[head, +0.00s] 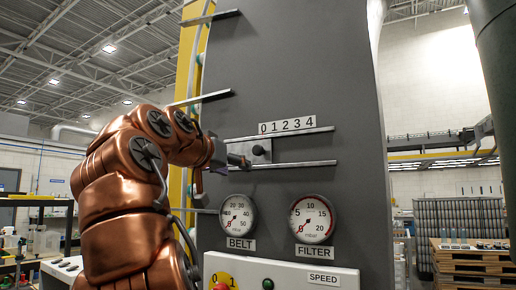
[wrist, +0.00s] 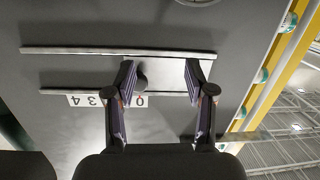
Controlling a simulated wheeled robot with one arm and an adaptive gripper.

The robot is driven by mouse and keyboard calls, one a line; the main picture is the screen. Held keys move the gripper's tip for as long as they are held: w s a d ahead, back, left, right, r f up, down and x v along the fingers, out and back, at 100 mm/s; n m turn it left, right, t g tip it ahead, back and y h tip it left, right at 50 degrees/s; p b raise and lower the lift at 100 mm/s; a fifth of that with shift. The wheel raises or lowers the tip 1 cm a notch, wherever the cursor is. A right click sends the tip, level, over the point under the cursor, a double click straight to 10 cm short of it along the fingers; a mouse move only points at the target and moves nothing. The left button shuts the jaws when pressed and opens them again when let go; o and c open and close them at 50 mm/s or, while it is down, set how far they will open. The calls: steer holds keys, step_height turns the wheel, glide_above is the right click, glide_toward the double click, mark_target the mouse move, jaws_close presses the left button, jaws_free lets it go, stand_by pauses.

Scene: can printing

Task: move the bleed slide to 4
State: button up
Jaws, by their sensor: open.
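The bleed slide (head: 262,157) is a pale plate between two horizontal rails on the dark grey panel, with a dark round knob (head: 258,150). It sits at the left end of the rails, under the 0 of the scale strip (head: 287,126) marked 0 to 4. A small red mark shows below the 0. My gripper (head: 238,160) is at the left of the knob in the head view. In the upside-down wrist view, my gripper (wrist: 160,76) is open, and the knob (wrist: 141,81) lies between the fingers, close to the left one. Contact cannot be told. The left finger hides the middle scale numbers.
The BELT gauge (head: 238,216) and FILTER gauge (head: 313,219) are below the rails. A light control box (head: 300,276) with a SPEED label juts out at the bottom. Another rail (head: 203,98) is above left. The rails are clear to the right of the slide.

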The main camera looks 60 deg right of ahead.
mark_target(256, 149)
step_height(256, 149, up, 5)
steer(key=s+m+g+h, duration=0.1)
steer(key=s+m+h, duration=0.1)
steer(key=s, duration=0.1)
steer(key=shift+w+d+p, duration=0.25)
steer(key=shift+d+p, duration=0.2)
steer(key=shift+d, duration=1.45)
steer(key=shift+w+d+p, duration=0.2)
steer(key=shift+d+p, duration=0.25)
steer(key=shift+d, duration=1.45)
jaws_close()
